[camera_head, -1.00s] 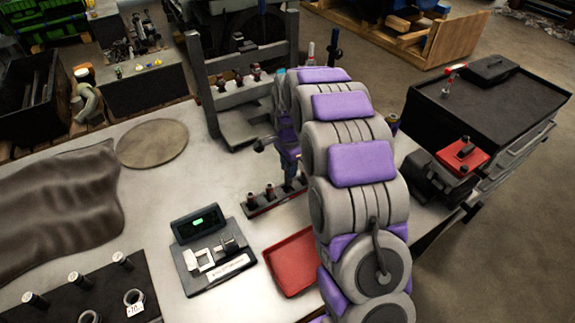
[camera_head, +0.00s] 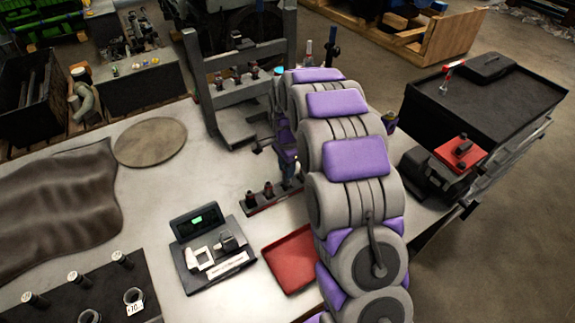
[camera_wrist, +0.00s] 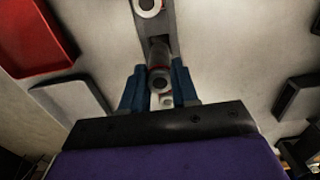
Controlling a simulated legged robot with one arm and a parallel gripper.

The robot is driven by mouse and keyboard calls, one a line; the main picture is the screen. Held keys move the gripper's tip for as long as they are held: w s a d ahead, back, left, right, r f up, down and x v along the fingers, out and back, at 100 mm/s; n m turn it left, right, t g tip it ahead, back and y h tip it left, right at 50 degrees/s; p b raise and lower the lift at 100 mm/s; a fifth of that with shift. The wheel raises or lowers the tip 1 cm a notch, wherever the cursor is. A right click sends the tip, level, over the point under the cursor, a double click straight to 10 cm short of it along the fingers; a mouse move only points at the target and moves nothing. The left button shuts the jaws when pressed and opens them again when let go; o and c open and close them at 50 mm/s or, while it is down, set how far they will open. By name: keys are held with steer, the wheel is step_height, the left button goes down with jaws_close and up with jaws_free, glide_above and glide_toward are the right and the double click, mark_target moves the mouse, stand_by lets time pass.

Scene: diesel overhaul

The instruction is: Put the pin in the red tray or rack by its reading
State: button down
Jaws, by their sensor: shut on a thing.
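My gripper (camera_wrist: 158,92) is shut on a grey metal pin (camera_wrist: 158,60), seen nearly end-on between its blue fingers in the wrist view. In the head view my gripper (camera_head: 288,168) is low over the right part of the narrow rack (camera_head: 262,203), partly hidden by my arm. I cannot tell whether the held pin is seated in the rack or just above it. Other dark pins (camera_head: 250,200) stand upright in the rack. The red tray (camera_head: 291,260) lies in front of the rack, looks empty, and is partly covered by my arm. It also shows in the wrist view (camera_wrist: 35,40).
A measuring stand with a green-lit display (camera_head: 195,221) sits left of the tray. A dark mat (camera_head: 95,290) with several pins and rings is at lower left. A grey press-like frame (camera_head: 240,125) stands behind the rack. A brown cloth (camera_head: 60,205) covers the left.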

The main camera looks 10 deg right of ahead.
steer(key=shift+f+p, duration=0.3)
steer(key=shift+f, duration=1.4)
stand_by(1.1)
steer(key=shift+c, duration=1.9)
jaws_free()
steer(key=shift+r, duration=0.1)
steer(key=shift+r+p, duration=1.15)
steer(key=shift+r, duration=2.75)
